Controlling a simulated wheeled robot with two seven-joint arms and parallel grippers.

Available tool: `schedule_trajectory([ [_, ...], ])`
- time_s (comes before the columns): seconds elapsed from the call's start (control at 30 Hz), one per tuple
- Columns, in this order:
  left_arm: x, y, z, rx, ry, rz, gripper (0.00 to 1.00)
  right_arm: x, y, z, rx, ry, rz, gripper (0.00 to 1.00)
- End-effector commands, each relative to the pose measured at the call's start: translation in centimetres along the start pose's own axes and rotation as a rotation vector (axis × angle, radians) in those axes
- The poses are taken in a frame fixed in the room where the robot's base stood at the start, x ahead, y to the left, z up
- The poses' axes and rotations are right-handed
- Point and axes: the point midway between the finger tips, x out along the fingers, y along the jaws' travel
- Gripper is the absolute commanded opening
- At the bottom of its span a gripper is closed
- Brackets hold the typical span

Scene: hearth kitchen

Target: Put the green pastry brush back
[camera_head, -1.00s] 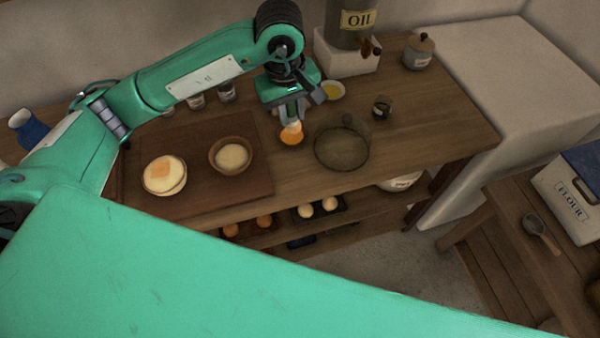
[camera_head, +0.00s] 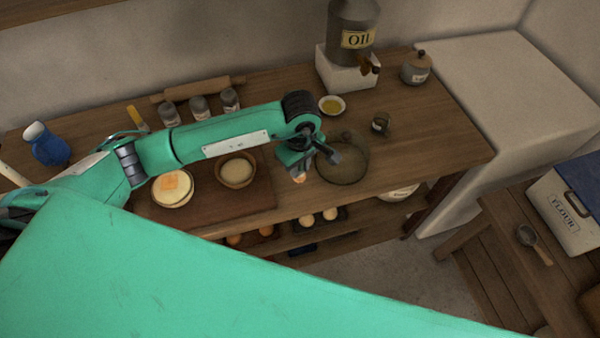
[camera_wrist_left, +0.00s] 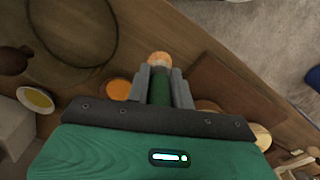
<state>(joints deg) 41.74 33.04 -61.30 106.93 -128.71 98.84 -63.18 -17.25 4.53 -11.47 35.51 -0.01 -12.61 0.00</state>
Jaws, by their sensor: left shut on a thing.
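The green pastry brush (camera_wrist_left: 160,88) is held between the fingers of my left gripper (camera_wrist_left: 163,86), its pale, orange-tinged tip (camera_wrist_left: 159,60) pointing out past them. In the head view my left gripper (camera_head: 298,168) is shut on it over the front part of the table, and only the brush tip (camera_head: 300,179) shows below the fingers. A small orange dish (camera_wrist_left: 118,90) lies beside the gripper in the left wrist view; the arm hides it in the head view. My right gripper is not in view.
Jars (camera_head: 200,107), a rolling pin (camera_head: 207,86) and a blue jug (camera_head: 46,147) line the back and left.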

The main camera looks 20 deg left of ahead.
Motion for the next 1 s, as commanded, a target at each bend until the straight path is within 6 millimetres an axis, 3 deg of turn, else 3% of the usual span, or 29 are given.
schedule_trajectory([
  [0.27,2.2,0.0,0.0,-0.001,0.000,-0.002,0.00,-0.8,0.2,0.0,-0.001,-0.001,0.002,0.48],
  [0.5,5.5,0.0,0.1,0.000,0.000,-0.002,0.00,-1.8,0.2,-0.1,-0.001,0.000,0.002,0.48],
  [0.87,6.2,0.0,0.1,0.001,0.001,0.001,0.00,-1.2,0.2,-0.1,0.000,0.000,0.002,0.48],
  [0.9,6.1,0.0,0.1,0.001,0.001,0.001,0.25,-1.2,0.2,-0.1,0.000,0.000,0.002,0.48],
  [1.0,6.0,0.0,0.1,0.001,0.001,0.001,0.44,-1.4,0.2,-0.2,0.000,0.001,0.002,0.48],
])
